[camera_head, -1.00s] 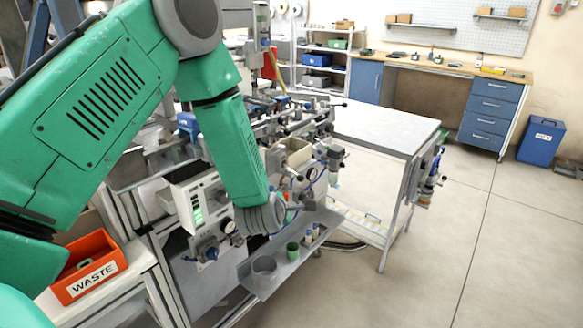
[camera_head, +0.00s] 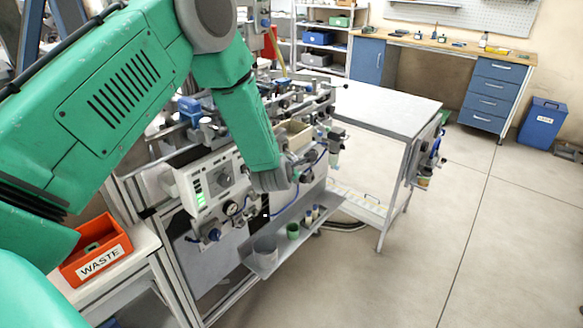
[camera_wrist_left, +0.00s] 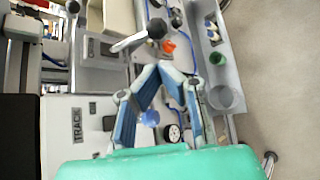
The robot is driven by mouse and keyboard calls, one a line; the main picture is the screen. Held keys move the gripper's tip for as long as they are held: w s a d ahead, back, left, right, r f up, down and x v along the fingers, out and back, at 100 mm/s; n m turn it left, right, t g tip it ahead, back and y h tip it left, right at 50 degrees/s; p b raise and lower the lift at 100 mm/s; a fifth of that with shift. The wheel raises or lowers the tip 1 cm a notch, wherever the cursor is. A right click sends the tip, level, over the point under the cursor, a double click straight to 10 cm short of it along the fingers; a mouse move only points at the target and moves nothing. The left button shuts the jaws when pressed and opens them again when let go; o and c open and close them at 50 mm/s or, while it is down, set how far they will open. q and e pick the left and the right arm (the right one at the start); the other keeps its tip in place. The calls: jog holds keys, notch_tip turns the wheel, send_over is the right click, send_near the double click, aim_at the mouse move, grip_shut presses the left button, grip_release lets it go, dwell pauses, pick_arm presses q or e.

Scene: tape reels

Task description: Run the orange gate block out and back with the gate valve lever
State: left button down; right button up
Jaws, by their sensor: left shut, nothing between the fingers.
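My left gripper (camera_wrist_left: 161,72) shows in the left wrist view with its two blue-padded fingers closed together at the tips, empty. Just beyond the tips is a small orange piece (camera_wrist_left: 168,46), which looks like the gate block. Beside it a metal lever with a black ball knob (camera_wrist_left: 156,28) sticks out from the machine; I cannot tell for sure that it is the gate valve lever. The fingertips are apart from the knob in the picture. In the head view my green left forearm and wrist hang in front of the machine and hide most of the gripper. My right gripper is not in view.
A tray below the machine front holds a green cup (camera_head: 293,231) and a grey cup (camera_head: 265,247). A white control box (camera_head: 205,188) and a gauge (camera_head: 232,208) are left of my wrist. An orange WASTE bin (camera_head: 72,272) stands at left. Floor at right is clear.

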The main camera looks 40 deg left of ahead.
aim_at(295, 156)
pick_arm(q)
jog(key=shift+w+f+h, duration=0.2)
jog(key=shift+w+h, duration=0.05)
jog(key=shift+w, duration=0.45)
jog(key=shift+w+f+h, duration=0.15)
jog(key=shift+w+h, duration=0.1)
jog(key=shift+w, duration=0.45)
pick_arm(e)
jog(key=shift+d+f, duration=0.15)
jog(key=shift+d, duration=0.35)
pick_arm(q)
jog(key=shift+r+n, duration=0.1)
jog(key=shift+n, duration=0.2)
jog(key=shift+a+r, duration=0.1)
jog(key=shift+a, duration=0.05)
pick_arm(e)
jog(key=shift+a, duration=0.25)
pick_arm(q)
jog(key=shift+h, duration=0.3)
